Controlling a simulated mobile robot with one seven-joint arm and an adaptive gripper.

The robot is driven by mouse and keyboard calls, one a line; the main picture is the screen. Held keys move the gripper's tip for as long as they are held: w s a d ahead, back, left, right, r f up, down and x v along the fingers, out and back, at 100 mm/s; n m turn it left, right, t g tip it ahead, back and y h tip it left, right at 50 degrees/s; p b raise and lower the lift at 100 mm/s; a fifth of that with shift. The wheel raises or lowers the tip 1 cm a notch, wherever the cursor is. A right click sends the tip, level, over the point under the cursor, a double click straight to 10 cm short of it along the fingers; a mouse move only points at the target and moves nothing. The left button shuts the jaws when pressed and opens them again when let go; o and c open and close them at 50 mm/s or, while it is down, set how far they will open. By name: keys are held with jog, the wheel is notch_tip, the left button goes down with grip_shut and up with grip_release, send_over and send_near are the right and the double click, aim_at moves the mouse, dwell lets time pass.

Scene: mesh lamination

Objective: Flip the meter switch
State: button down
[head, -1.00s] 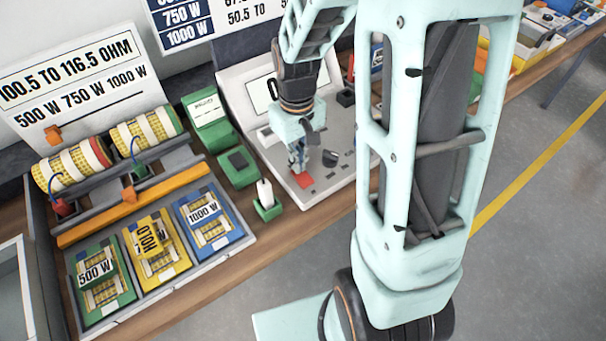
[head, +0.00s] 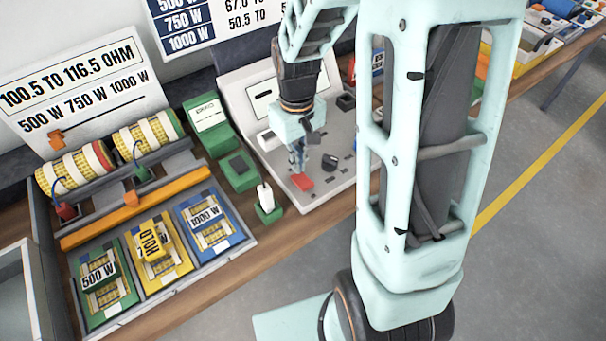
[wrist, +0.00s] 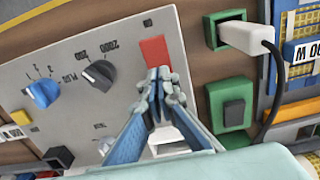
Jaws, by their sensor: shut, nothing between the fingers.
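The meter is a pale grey box with a sloped panel (head: 335,180) and a white display (head: 262,88). A dark dash shows on the part of the display that is visible. Its red switch (head: 303,181) sits at the front left of the panel; it also shows in the wrist view (wrist: 154,50). My gripper (wrist: 161,74) is shut and empty, with its fingertips at the near edge of the red switch. I cannot tell whether they touch it. In the head view my gripper (head: 298,168) is just above and behind the switch.
A black knob (wrist: 98,75) and a blue knob (wrist: 42,92) are on the panel. Beside the meter are a green box with a black button (head: 239,170) and a green holder with a white plug (head: 267,205). Coils and coloured trays (head: 212,222) stand to the left.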

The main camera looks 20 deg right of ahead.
jog(key=shift+r+p, duration=1.6)
jog(key=shift+r, duration=0.75)
